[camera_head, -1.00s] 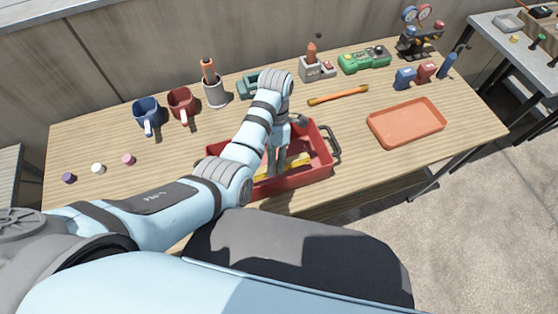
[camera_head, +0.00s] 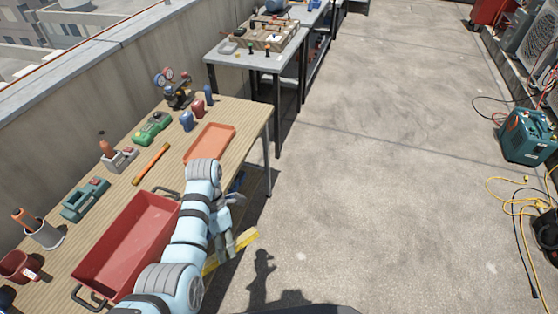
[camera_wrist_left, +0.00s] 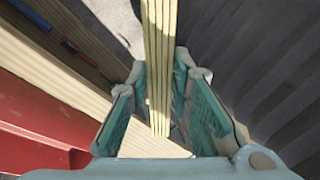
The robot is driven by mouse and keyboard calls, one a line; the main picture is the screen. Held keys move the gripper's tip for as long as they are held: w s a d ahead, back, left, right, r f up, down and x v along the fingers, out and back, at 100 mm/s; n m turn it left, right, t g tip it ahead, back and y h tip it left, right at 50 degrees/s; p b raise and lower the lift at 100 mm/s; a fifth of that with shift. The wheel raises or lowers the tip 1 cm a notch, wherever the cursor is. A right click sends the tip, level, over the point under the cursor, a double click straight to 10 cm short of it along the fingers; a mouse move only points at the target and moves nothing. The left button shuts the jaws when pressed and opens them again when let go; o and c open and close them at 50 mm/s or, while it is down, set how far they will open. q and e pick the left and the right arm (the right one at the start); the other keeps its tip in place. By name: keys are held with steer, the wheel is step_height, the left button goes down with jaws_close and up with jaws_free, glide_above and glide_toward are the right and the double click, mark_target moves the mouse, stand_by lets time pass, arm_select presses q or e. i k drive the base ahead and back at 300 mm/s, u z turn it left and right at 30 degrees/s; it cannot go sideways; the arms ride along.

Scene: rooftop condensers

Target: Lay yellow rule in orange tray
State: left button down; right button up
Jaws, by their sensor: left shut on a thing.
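The yellow rule (camera_head: 245,239) is held by my left gripper (camera_head: 226,236), beyond the table's right edge and over the ground. In the left wrist view the rule (camera_wrist_left: 160,45) stands between the two green-padded fingers of the gripper (camera_wrist_left: 160,110), which are shut on it. The orange tray (camera_head: 210,142) lies empty on the wooden table, farther away than the gripper. My left arm covers part of its near end. My right gripper is not in view.
A red toolbox (camera_head: 125,240) with an empty inside sits nearby on the table (camera_head: 215,112). Open concrete floor lies to the right.

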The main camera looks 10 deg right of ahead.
mark_target(210, 146)
steer(key=z, duration=0.1)
steer(key=k, duration=0.4)
steer(key=z, duration=1.1)
steer(key=i, duration=1.4)
steer(key=u, duration=1.25)
steer(key=i, duration=1)
steer(key=u, duration=1)
